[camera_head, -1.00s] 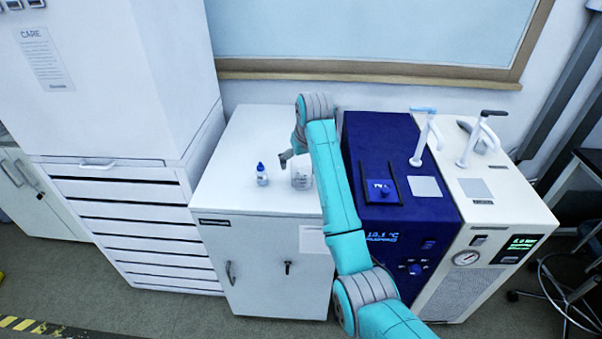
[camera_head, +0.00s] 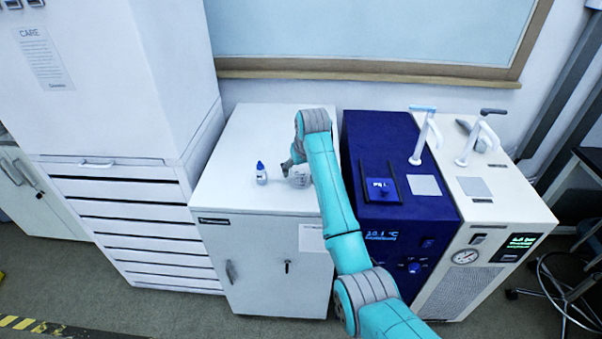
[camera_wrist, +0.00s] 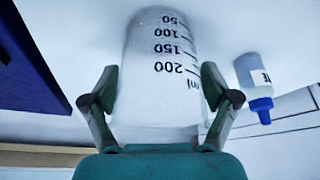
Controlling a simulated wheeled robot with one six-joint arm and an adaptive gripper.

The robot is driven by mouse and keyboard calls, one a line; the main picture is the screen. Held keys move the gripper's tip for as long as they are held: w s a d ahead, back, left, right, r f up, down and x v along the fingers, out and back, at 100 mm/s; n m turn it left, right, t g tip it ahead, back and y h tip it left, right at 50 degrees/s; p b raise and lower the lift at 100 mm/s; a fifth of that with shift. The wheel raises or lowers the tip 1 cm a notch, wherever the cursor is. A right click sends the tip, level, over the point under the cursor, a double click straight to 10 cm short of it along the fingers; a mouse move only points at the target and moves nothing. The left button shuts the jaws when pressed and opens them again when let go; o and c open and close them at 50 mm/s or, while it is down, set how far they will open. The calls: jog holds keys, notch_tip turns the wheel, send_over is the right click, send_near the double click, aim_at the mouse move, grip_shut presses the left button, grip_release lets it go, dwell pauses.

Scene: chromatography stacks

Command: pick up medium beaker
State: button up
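The medium beaker (camera_head: 299,176) is clear glass with black volume marks, at the white cabinet's top beside my arm. In the wrist view the beaker (camera_wrist: 160,75) fills the middle, its marks upside down and its rim end toward my palm. My gripper (camera_head: 288,165) is at the beaker, partly hidden by my arm in the head view. Whether the beaker's base touches the cabinet top is unclear.
A small white bottle with a blue cap (camera_head: 261,174) stands just left of the beaker; it also shows in the wrist view (camera_wrist: 256,85). The white cabinet top (camera_head: 235,185) is otherwise clear. A blue instrument (camera_head: 365,140) stands close on the right.

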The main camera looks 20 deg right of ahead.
jog(key=c, duration=0.5)
jog(key=shift+o, duration=0.2)
jog(key=shift+s+f, duration=0.1)
